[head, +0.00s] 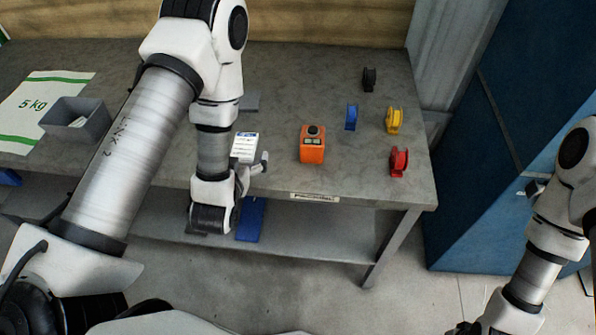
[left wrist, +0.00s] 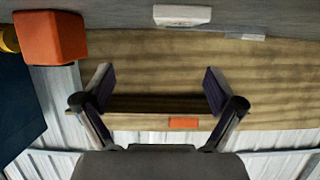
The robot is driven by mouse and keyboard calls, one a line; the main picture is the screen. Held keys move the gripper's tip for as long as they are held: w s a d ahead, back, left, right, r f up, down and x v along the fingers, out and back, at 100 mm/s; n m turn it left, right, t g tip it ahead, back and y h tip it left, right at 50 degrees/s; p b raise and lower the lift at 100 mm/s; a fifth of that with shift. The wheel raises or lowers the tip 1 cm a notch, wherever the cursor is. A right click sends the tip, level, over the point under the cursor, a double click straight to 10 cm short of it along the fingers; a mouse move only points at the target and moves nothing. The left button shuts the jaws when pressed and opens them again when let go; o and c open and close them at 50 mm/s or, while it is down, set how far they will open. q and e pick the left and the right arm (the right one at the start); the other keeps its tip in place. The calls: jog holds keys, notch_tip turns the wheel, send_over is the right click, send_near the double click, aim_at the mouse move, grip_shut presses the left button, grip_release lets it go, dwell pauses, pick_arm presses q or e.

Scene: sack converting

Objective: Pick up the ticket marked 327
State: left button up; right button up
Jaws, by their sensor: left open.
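A white block or pad with a blue band and printed lines (head: 244,144) lies on the grey table, left of the orange device. It may be the ticket, but I cannot read any number. My left gripper (head: 262,163) is at the table's front edge, just in front of and right of this pad. In the left wrist view my left gripper (left wrist: 158,88) has its fingers spread with nothing between them. A white block (left wrist: 181,15) shows at the top there, and a small pale piece (left wrist: 245,37) right of it. My right gripper is out of view.
An orange device (head: 312,150) stands right of the pad. A grey bin (head: 88,124) and a 5 kg sack (head: 22,125) are at left. A blue cabinet (head: 500,190) stands right.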

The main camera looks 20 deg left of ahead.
aim_at(243, 146)
pick_arm(q)
jog(key=shift+s+a+f, duration=0.3)
jog(key=shift+f, duration=0.2)
jog(key=shift+n+g, duration=0.3)
jog(key=w+a+f, duration=0.2)
jog(key=w, duration=0.1)
jog(key=shift+a+f+p, duration=0.1)
jog(key=shift+a+p, duration=0.1)
jog(key=shift+p, duration=0.15)
jog(key=p+x, duration=0.1)
jog(key=x, duration=0.3)
jog(key=shift+w+f, duration=0.15)
jog(key=shift+w+a+f, duration=0.1)
jog(key=shift+a+f, duration=0.05)
jog(key=c, duration=1.3)
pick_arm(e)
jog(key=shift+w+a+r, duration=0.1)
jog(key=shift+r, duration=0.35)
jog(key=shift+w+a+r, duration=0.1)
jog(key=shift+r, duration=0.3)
